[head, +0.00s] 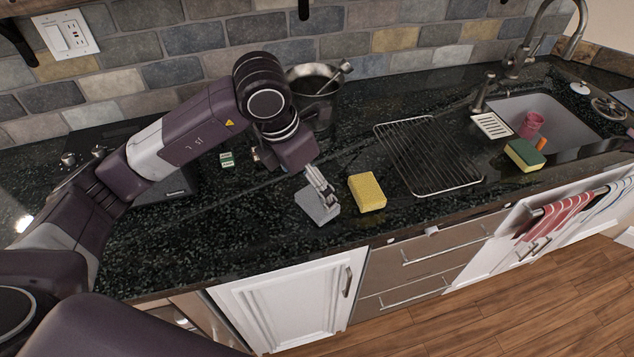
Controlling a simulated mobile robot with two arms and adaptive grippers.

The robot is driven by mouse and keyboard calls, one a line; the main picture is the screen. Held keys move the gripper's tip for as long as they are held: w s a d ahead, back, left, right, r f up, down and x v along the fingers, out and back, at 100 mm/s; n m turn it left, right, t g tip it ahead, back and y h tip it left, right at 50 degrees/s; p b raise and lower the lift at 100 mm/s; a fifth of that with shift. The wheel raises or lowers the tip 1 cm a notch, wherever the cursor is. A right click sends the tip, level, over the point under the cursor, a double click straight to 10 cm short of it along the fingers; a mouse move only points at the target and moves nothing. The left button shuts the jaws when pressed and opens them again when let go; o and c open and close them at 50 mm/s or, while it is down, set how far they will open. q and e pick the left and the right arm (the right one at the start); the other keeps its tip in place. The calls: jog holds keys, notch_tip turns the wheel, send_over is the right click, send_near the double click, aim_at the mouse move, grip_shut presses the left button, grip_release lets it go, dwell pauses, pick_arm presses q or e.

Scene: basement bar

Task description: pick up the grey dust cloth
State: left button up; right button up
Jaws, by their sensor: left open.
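The grey dust cloth (314,205) is a small light-grey square on the dark granite counter, left of a yellow sponge. My left gripper (325,197) reaches down from the upper left, and its fingertips are right over the cloth, hiding part of it. The left gripper is open. I cannot tell whether the fingers touch the cloth. My right gripper is not in view.
The yellow sponge (367,191) lies close to the right of the gripper. A dark pot (312,82) stands behind my arm. The counter in front is clear.

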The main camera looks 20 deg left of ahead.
aim_at(317, 199)
pick_arm(q)
jog(key=shift+w+f, duration=0.55)
jog(key=shift+w, duration=0.05)
jog(key=p+x, duration=0.2)
jog(key=x, duration=0.1)
jog(key=shift+s+d+f+p, duration=0.2)
jog(key=shift+s+f+p, duration=0.05)
jog(key=shift+s+p, duration=0.1)
jog(key=x, duration=0.2)
jog(key=shift+w+f, duration=0.25)
jog(key=shift+w, duration=0.1)
jog(key=shift+f, duration=0.25)
jog(key=c, duration=1.3)
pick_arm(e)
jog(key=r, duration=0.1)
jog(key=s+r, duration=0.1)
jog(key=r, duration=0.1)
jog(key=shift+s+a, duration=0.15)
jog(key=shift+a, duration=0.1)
pick_arm(q)
jog(key=shift+r, duration=0.15)
